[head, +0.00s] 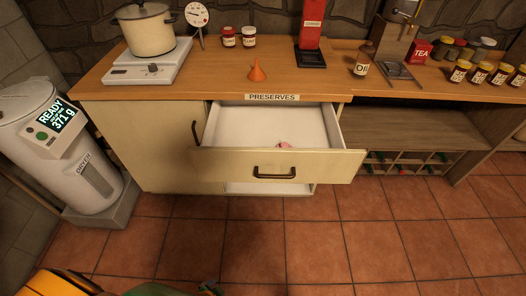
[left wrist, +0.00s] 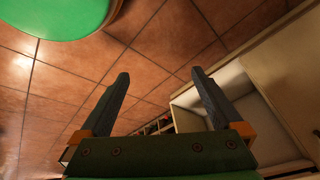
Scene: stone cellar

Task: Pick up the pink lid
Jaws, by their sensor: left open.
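The pink lid (head: 284,145) lies in the open white-lined drawer (head: 245,125) labelled PRESERVES. Only a small part of it shows above the drawer's front panel, which hides the rest. My left gripper (left wrist: 160,78) is open and empty in the left wrist view, its two dark fingers spread above the tiled floor. The pulled-out drawer (left wrist: 197,98) shows beside and behind its right finger there; I cannot make out the lid in that view. Parts of my arm show along the bottom edge of the head view. My right gripper is not in view.
The drawer front (head: 320,165) with its dark handle (head: 274,174) sticks out over the floor. A white dryer (head: 75,150) stands at left. The floor (head: 320,240) is clear.

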